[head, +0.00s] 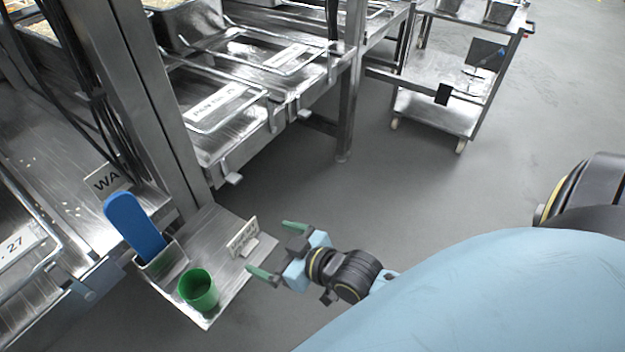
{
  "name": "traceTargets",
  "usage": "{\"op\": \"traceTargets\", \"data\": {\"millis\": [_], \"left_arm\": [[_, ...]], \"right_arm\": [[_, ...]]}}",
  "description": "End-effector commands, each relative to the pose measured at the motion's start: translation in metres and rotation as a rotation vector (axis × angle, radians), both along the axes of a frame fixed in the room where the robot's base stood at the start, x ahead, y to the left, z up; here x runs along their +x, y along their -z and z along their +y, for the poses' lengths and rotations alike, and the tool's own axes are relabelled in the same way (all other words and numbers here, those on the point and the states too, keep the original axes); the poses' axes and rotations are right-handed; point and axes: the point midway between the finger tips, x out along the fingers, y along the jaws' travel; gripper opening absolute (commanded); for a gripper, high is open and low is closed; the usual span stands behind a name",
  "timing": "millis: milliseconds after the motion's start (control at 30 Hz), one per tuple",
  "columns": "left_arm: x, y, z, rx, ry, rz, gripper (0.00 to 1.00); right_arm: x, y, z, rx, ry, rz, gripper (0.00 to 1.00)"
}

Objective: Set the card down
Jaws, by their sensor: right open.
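A small white card (242,234) with dark print stands tilted on a small metal shelf (222,222), near its right edge. My right gripper (278,249) has green fingertips spread apart with nothing between them. It is just right of the card, with its fingers pointing toward it, and appears clear of it. Whether a fingertip touches the card's base cannot be told. My left gripper is not in view.
A green cup (199,291) stands at the shelf's front, beside a blue paddle (134,227) in a metal holder (163,264). A steel post (140,100) rises behind. Labelled trays (212,108) fill the rack. A cart (436,110) stands at the back; open floor lies between.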

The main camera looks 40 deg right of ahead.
Motion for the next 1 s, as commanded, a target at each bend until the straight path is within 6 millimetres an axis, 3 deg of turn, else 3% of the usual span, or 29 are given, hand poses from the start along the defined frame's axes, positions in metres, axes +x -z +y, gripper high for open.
{"op": "traceTargets", "data": {"millis": [167, 267, 400, 533, 700, 1000], "left_arm": [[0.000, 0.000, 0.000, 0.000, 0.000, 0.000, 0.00], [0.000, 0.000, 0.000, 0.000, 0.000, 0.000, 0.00], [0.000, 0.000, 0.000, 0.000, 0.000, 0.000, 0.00], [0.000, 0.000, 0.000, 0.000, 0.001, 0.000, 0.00], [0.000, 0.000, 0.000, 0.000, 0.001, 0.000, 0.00], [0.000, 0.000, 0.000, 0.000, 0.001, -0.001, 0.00]], "right_arm": [[-0.005, 0.015, -0.005, -0.023, 0.010, 0.054, 1.00], [-0.021, 0.053, -0.019, -0.085, 0.039, 0.210, 1.00], [-0.068, 0.117, -0.051, -0.202, 0.108, 0.515, 1.00], [-0.113, 0.155, -0.076, -0.287, 0.167, 0.750, 1.00], [-0.144, 0.171, -0.091, -0.337, 0.207, 0.895, 1.00], [-0.146, 0.172, -0.092, -0.341, 0.209, 0.903, 1.00]]}}
